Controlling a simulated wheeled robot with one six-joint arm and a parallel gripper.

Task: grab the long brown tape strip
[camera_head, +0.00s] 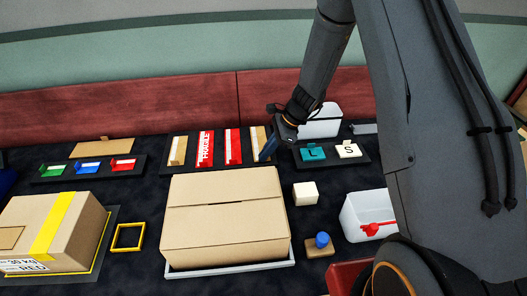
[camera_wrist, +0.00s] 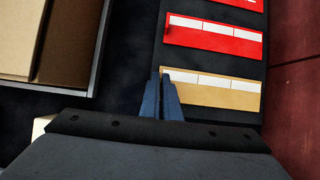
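A long brown tape strip with white segments (camera_head: 258,138) lies at the right end of a dark tray behind the large carton. It also shows in the wrist view (camera_wrist: 220,95). A similar brown strip (camera_head: 177,150) lies at the tray's left end, with red strips (camera_head: 205,148) between them. My gripper (camera_head: 265,153) is at the right brown strip's near end. In the wrist view its blue fingers (camera_wrist: 162,75) are close together and overlap the strip's left end. I see nothing clearly held between them. Whether they touch the strip cannot be told.
A large carton (camera_head: 225,215) stands just in front of the strip tray. A tray with a teal L piece (camera_head: 312,152) and a white S piece (camera_head: 348,150) is right of my gripper. A white bin (camera_head: 320,122) stands behind. A red wall (camera_head: 150,103) runs along the back.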

